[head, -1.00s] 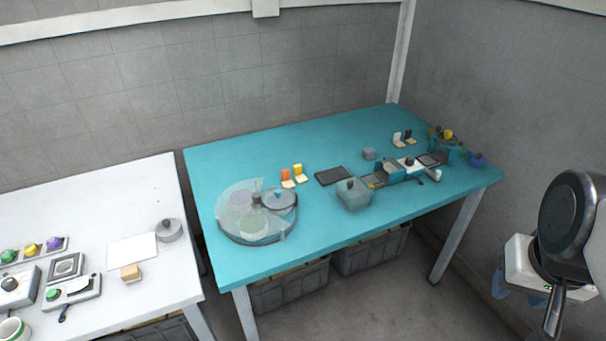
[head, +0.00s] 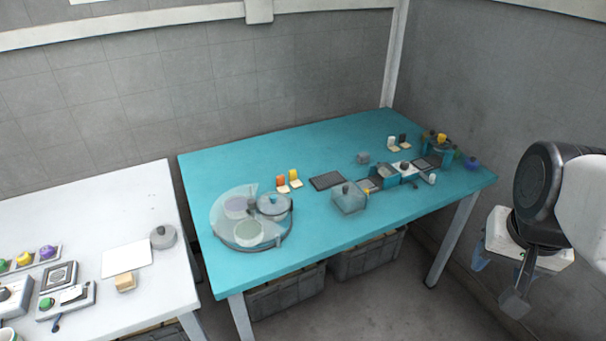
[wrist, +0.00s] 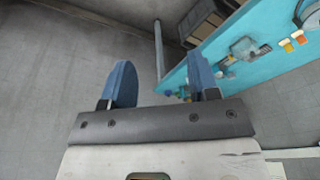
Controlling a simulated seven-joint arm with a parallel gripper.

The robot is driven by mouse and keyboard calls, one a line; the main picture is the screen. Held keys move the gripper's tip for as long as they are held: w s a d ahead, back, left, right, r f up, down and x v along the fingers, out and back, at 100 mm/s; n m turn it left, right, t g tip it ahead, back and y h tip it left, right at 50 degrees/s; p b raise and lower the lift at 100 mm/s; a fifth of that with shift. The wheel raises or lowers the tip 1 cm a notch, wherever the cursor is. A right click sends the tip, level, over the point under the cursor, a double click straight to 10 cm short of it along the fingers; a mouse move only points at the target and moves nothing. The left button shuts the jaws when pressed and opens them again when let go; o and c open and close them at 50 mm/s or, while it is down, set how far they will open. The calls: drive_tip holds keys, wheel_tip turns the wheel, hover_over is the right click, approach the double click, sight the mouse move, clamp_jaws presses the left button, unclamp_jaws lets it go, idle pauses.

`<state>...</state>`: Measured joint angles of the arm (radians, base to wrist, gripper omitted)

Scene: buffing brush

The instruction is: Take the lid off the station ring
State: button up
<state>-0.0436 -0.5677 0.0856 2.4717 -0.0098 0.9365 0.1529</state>
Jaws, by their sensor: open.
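The station ring (head: 282,241) is a round, clear-walled tray at the left front of the teal table in the head view. It holds pale round pieces, partly seen through the clear cover. A round grey lid with a dark knob (head: 273,205) sits at its right rear part. My gripper (head: 503,268) is far to the right, past the table's right end and well apart from the ring. In the wrist view, its two blue fingers (wrist: 162,82) stand wide apart with nothing between them.
The teal table (head: 235,165) also carries a clear lidded box (head: 349,198), a dark flat pad (head: 327,181), orange and yellow pieces (head: 287,180) and a cluster of fixtures at right. A white table (head: 90,220) stands at left. Grey crates (head: 287,297) sit underneath. The teal table's back left is clear.

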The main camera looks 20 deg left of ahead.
drive_tip(key=w+a+m, duration=0.3)
drive_tip(key=w+a, duration=0.6)
drive_tip(key=w, duration=0.4)
drive_tip(key=m+g, duration=0.2)
drive_tip(key=m, duration=0.7)
hover_over(272, 196)
drive_tip(key=f, duration=1.8)
drive_tip(key=shift+s+d, duration=0.1)
drive_tip(key=shift+d, duration=0.2)
drive_tip(key=shift+a+f, duration=0.25)
drive_tip(key=shift+a, duration=0.1)
drive_tip(key=shift+f, duration=1.3)
